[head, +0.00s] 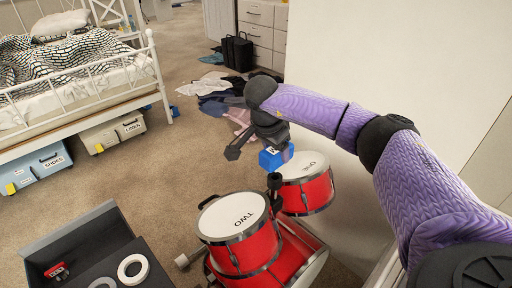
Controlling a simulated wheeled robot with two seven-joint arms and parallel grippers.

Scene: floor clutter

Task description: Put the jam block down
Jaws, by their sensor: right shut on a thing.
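The jam block (270,160) is blue with a small pale label on top. It shows just under my right gripper (262,147), which is shut on it. The fingertips are partly hidden by the dark gripper body. The block overlaps the left edge of the drum marked ONE (306,168) in the picture; I cannot tell if they touch. The drum marked TWO (236,216) stands in front and to the left. My left gripper is not in view.
Below is a red drum body (290,262). A dark open box (84,235) with white rings (133,269) stands at the lower left. Clothes (218,102) lie on the carpet behind. A bed (75,88) with storage boxes (112,132) is at left. Carpet between is clear. A pale wall (385,80) rises right.

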